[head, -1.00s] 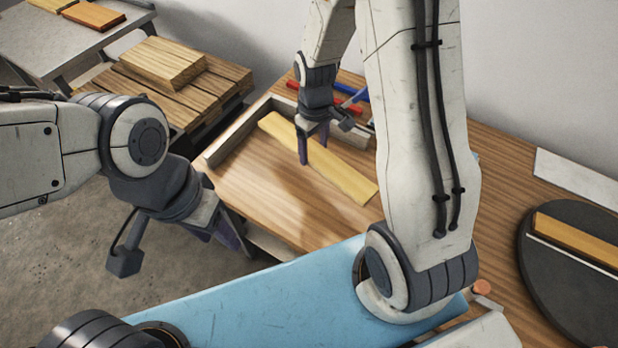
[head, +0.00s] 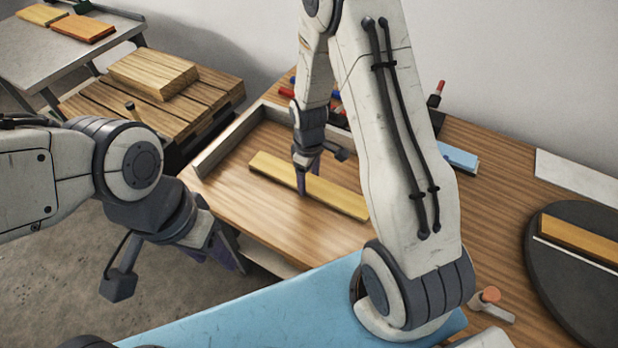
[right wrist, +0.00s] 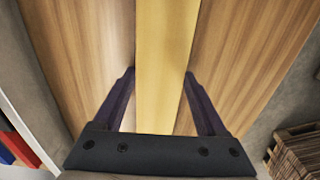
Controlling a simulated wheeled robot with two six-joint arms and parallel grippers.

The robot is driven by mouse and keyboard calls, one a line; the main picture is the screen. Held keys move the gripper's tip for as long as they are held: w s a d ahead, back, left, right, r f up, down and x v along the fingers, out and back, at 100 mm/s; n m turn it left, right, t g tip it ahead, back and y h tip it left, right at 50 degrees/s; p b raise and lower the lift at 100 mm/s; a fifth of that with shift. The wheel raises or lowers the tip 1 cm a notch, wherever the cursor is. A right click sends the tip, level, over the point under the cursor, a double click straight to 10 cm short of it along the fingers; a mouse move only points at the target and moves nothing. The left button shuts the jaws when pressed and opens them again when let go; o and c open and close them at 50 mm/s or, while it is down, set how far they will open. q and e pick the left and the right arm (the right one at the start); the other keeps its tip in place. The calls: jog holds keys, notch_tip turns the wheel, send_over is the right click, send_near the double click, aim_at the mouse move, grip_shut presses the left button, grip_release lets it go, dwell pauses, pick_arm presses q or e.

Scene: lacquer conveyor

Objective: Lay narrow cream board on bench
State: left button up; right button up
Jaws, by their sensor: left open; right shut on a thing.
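The narrow cream board (head: 339,198) is a long, pale yellow strip over the wooden bench (head: 235,195), its length running from upper left to lower right in the head view. My right gripper (head: 303,188) is shut on the board near its middle, pointing down. In the right wrist view the board (right wrist: 164,50) runs between the two fingers (right wrist: 160,100). I cannot tell whether its underside touches the bench. My left gripper (head: 228,255) is open and empty, beyond the bench's left front edge.
A grey raised rim (head: 225,140) borders the bench's left corner. Pens and a blue-topped block (head: 458,158) lie at the back. A dark round disc (head: 560,285) with an orange board (head: 582,238) is at right. A light blue surface (head: 260,308) is in front.

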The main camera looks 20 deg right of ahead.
jog(key=shift+f, duration=0.2)
jog(key=shift+f, duration=0.15)
jog(key=o, duration=1.6)
jog(key=shift+c, duration=0.2)
